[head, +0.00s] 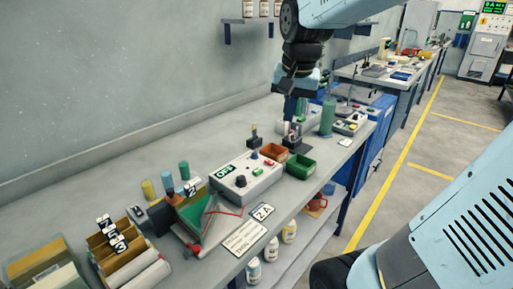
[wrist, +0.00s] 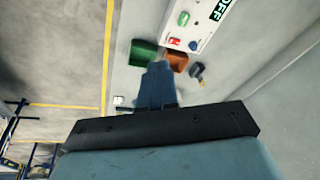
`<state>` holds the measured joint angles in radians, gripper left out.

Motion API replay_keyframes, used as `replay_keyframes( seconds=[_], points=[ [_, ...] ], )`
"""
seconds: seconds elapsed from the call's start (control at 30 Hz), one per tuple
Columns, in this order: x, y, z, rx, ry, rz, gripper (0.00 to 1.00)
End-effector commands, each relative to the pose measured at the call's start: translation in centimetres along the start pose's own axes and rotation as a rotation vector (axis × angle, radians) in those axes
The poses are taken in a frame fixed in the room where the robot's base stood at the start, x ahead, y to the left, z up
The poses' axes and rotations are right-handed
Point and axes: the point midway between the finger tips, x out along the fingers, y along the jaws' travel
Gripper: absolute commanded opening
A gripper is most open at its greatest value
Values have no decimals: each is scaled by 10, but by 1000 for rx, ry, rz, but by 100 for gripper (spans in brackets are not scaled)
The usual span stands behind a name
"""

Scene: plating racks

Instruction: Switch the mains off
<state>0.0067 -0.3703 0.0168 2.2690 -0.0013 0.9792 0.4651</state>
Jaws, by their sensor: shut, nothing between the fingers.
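A white control box (head: 248,178) stands on the bench in the head view, with a green-on-black sign reading OFF (head: 225,168). Its top carries a dark knob (head: 240,181) and small red, green and blue buttons. The box also shows at the top of the wrist view (wrist: 205,22), with a red button (wrist: 174,42) and a green button (wrist: 183,18). My gripper (head: 291,120) is shut and empty, pointing down over the bench behind the box. It also shows in the wrist view (wrist: 158,68). I cannot tell which control is the mains switch.
An orange bin (head: 273,151) and a green bin (head: 300,166) stand beside the box. A small dark upright piece (head: 254,137) stands behind it. A second switch box (head: 351,124) and a green cylinder (head: 327,117) are near my gripper. Racks and folders crowd the left.

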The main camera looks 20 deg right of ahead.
Motion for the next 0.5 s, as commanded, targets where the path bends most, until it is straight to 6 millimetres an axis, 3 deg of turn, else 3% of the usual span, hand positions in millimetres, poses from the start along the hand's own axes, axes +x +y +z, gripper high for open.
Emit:
replay_keyframes(
  seconds=[0.5],
  points=[
    [60, -40, -72, 342, -145, 102, 0]
  ],
)
